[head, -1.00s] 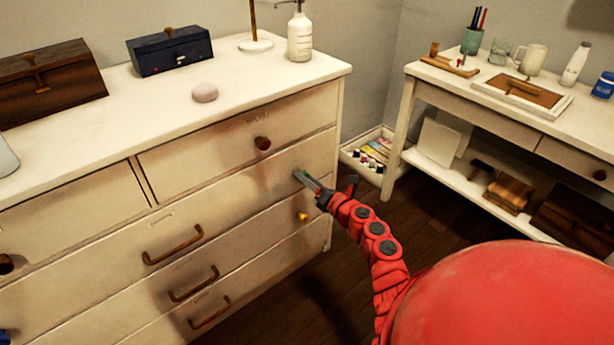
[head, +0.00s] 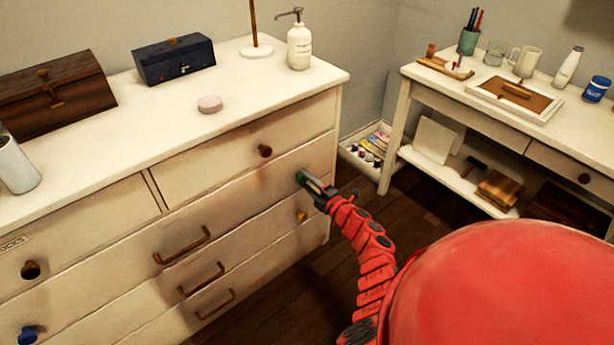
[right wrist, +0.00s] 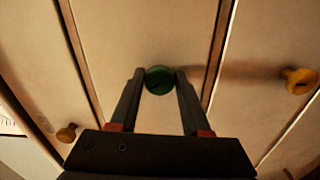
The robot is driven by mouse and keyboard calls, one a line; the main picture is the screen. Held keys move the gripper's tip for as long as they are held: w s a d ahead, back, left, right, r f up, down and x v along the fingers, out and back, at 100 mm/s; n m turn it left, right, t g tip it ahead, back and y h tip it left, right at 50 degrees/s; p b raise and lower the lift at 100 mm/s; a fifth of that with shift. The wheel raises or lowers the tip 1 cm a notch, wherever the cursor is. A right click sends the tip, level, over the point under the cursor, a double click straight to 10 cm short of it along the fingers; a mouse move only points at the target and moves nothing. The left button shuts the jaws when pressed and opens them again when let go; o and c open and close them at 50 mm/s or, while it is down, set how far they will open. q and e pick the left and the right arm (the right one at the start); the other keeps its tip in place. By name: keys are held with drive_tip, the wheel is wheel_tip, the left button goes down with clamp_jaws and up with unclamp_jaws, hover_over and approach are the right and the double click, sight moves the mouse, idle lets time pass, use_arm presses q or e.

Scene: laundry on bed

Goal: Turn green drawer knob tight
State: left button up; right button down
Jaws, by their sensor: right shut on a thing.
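The green knob (right wrist: 159,79) sits on a drawer front of the white dresser (head: 100,216). In the right wrist view it is between the fingertips of my right gripper (right wrist: 160,84), one on each side. In the head view my right gripper (head: 306,182) reaches the right part of the second drawer row, and its fingers largely cover the knob. My right gripper is shut on the green knob. My left gripper is not in view.
A yellow knob (right wrist: 299,81) is on the drawer below, and a brown knob (head: 265,151) is above. Several bar handles, such as one handle (head: 182,247), stick out to the left. A side table (head: 405,95) stands at right; dark floor (head: 335,262) lies between.

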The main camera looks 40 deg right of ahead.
drive_tip(key=m+p, duration=0.1)
drive_tip(key=m, duration=0.2)
drive_tip(key=shift+p, duration=0.4)
drive_tip(key=shift+m+p, duration=0.45)
drive_tip(key=shift+m, duration=1.05)
drive_tip(key=shift+f+m, duration=0.1)
drive_tip(key=shift+m, duration=0.2)
drive_tip(key=shift+c, duration=2)
unclamp_jaws()
